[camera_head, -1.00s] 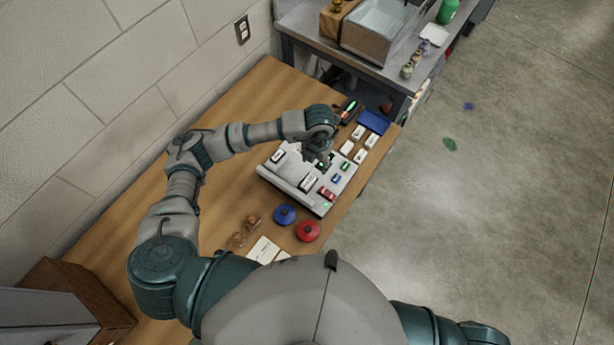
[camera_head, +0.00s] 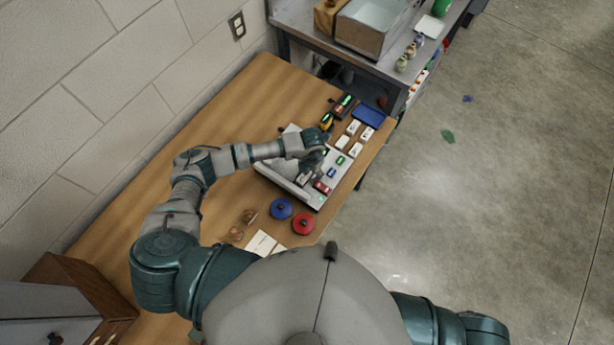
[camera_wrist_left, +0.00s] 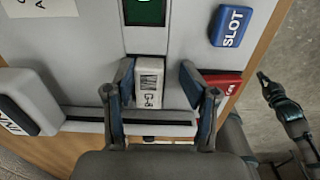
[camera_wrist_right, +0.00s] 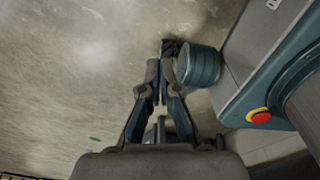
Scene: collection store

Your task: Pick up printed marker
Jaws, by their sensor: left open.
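A white block with black printed figures, which looks like the printed marker (camera_wrist_left: 150,72), stands upright at the slot of a grey panel (camera_wrist_left: 85,95) in the left wrist view. My left gripper (camera_wrist_left: 158,76) is open, with one finger on each side of the block and gaps to both. In the head view my left gripper (camera_head: 312,168) is over the grey panel (camera_head: 276,178) on the wooden table and hides the block. My right gripper (camera_wrist_right: 161,66) looks shut and empty, over the floor in the right wrist view.
A blue SLOT block (camera_wrist_left: 231,26), a red block (camera_wrist_left: 222,82) and a green display (camera_wrist_left: 145,11) lie around the printed block. Blue (camera_head: 281,209) and red (camera_head: 303,224) round lids sit near the panel. A blue tray (camera_head: 369,116) lies beyond.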

